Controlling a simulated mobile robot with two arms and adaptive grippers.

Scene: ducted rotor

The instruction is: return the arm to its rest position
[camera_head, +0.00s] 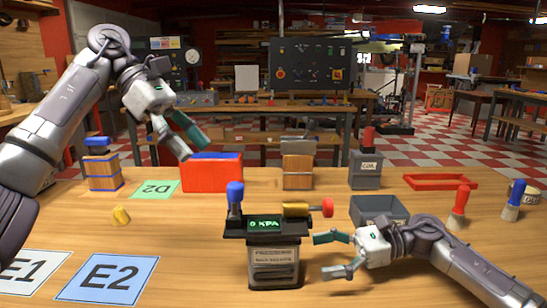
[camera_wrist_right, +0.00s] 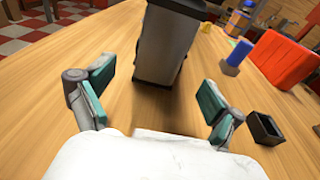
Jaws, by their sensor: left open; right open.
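My right gripper (camera_head: 328,255) is open and empty, low over the table to the right of a black device (camera_head: 273,267) with a "0 KPA" display. In the right wrist view the open fingers (camera_wrist_right: 158,85) point toward the dark body of the device (camera_wrist_right: 160,40), with bare wood between them. My left gripper (camera_head: 188,138) is open and empty, raised above the table in front of a red box (camera_head: 212,173).
A grey open bin (camera_head: 378,211) stands behind my right gripper. A grey container (camera_head: 366,170), a red frame (camera_head: 440,181) and red- and blue-topped posts (camera_head: 459,207) stand to the right. A yellow block (camera_head: 121,215) and E1, E2 (camera_head: 108,278) and D2 (camera_head: 154,189) cards lie at left.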

